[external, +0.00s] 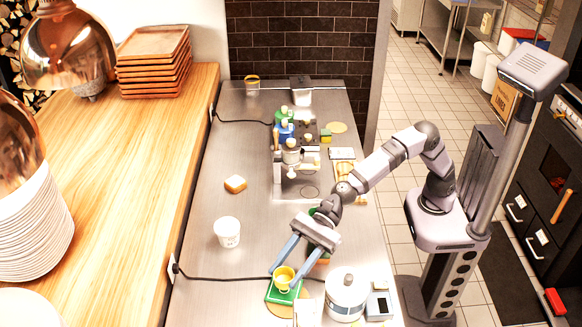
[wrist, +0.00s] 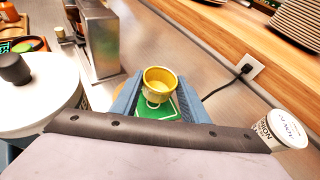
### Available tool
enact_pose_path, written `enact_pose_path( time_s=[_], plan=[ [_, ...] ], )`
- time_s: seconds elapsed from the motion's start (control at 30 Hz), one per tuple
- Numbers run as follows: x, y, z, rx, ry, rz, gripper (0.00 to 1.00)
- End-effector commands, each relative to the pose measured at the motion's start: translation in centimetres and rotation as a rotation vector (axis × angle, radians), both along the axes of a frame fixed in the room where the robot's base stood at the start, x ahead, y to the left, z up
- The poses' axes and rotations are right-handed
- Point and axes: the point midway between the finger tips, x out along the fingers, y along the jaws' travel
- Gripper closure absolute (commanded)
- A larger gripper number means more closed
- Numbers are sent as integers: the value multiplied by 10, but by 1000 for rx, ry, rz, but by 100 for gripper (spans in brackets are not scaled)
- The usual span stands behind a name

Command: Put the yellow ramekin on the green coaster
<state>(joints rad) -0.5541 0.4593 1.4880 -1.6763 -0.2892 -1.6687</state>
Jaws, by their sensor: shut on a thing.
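The yellow ramekin (external: 284,275) is upright between the blue fingers of my gripper (external: 284,279), which is shut on it. In the wrist view the ramekin (wrist: 160,89) sits between the two fingertips (wrist: 158,92). The green coaster (external: 272,294) is directly below the ramekin, near the front of the steel counter. Its green surface also shows under the ramekin in the wrist view (wrist: 153,112). I cannot tell whether the ramekin's base touches the coaster or is just above it.
A white lidded pot (external: 346,300) stands right of the coaster, with a small scale (external: 379,307) beside it. A white tub (external: 227,232) stands behind and to the left. A black cable (external: 225,278) runs along the counter near my fingers. The counter's left middle is mostly clear.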

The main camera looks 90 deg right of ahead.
Motion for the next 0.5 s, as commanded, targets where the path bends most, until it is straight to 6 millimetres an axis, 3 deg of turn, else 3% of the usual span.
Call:
enact_pose_path(
  time_s=[0.03, 0.2, 0.5],
  plan=[
    [0, 0, -13, -2, 1, 0, 82],
    [0, 0, -28, -1, 1, 0, 82],
    [0, 0, -28, -1, 0, 0, 82]
  ],
)
